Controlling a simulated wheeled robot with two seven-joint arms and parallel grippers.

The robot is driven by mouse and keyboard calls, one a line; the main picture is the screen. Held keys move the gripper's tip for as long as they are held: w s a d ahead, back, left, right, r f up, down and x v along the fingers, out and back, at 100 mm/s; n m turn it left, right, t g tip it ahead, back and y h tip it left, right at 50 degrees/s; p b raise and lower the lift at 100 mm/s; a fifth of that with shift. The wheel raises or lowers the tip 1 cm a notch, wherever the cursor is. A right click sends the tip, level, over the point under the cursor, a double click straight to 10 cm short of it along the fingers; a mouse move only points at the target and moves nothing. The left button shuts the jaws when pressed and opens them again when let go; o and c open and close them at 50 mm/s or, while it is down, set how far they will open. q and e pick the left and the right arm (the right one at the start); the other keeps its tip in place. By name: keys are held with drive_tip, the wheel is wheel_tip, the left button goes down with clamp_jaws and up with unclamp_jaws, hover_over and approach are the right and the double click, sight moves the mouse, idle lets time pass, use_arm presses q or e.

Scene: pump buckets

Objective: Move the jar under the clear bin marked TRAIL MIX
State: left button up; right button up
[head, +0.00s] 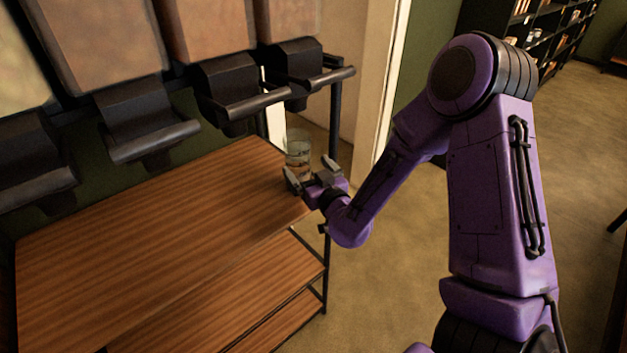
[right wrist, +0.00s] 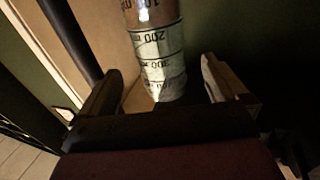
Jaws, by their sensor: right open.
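A clear glass jar (head: 298,150) stands at the right end of the wooden shelf top, by the black frame post. In the right wrist view the jar (right wrist: 160,55) shows dark volume markings and lies between and ahead of the two fingers. My right gripper (head: 309,177) is open, with its fingers close to the jar; I cannot tell whether they touch it. The right gripper (right wrist: 165,95) also shows in its wrist view. Several bins with black dispensers hang above the shelf, including the rightmost bin (head: 288,20). No TRAIL MIX label is readable. My left gripper is not in view.
The wooden shelf top (head: 150,240) is clear left of the jar. Black dispenser handles (head: 155,140) jut out low above its back part. A black post (head: 335,115) stands at the right end. Lower shelf boards (head: 285,290) are below.

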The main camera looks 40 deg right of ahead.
drive_tip(key=s, duration=0.3)
drive_tip(key=shift+s+a, duration=0.3)
drive_tip(key=shift+s, duration=0.05)
